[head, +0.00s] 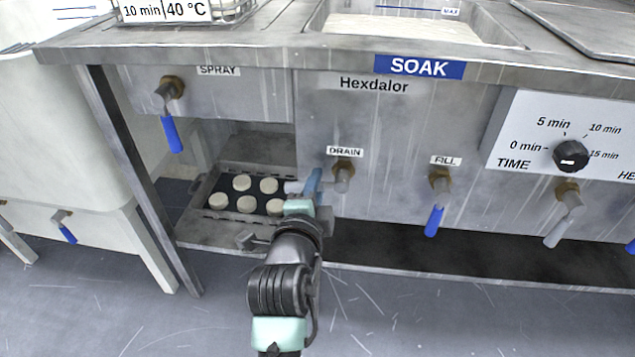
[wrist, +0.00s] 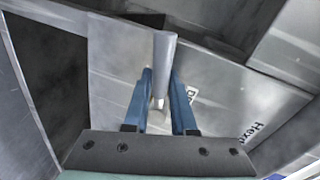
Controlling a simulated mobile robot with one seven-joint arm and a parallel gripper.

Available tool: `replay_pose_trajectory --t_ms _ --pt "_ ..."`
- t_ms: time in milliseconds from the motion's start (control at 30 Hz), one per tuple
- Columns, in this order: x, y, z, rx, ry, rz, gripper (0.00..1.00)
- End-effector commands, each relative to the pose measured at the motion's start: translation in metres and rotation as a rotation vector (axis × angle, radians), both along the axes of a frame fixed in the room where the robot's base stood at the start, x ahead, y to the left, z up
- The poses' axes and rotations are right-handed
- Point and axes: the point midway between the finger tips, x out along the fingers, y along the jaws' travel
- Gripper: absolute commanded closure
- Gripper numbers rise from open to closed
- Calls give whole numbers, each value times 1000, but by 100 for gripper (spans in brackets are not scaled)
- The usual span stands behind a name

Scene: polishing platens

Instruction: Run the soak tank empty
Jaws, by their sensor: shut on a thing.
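The soak tank (head: 420,68) has a blue SOAK label and a Hexdalor label on its front. Its basin (head: 410,25) is at the top edge of the head view, with a pale surface inside; I cannot tell the level. The DRAIN valve (head: 343,176) is below it. Its grey lever (head: 293,187) sticks out to the left, roughly level; it also shows in the wrist view (wrist: 165,55). My gripper (head: 314,182) is shut on this lever, with a blue finger on each side in the wrist view (wrist: 161,90). The FILL valve's blue lever (head: 434,221) hangs down.
A SPRAY valve (head: 171,134) with a blue lever hangs at the left. A dark tray of pale round pieces (head: 242,183) sits low behind my gripper. A time dial (head: 571,155) and another grey lever (head: 558,232) are on the right. The floor in front is clear.

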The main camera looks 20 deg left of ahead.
Motion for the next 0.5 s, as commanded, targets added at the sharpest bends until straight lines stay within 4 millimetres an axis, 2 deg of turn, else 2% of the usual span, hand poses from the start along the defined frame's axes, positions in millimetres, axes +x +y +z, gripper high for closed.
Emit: replay_pose_trajectory --t_ms 200,500 --pt "0 0 5 81 24 0 100" --pt "0 -1 5 116 32 0 100"
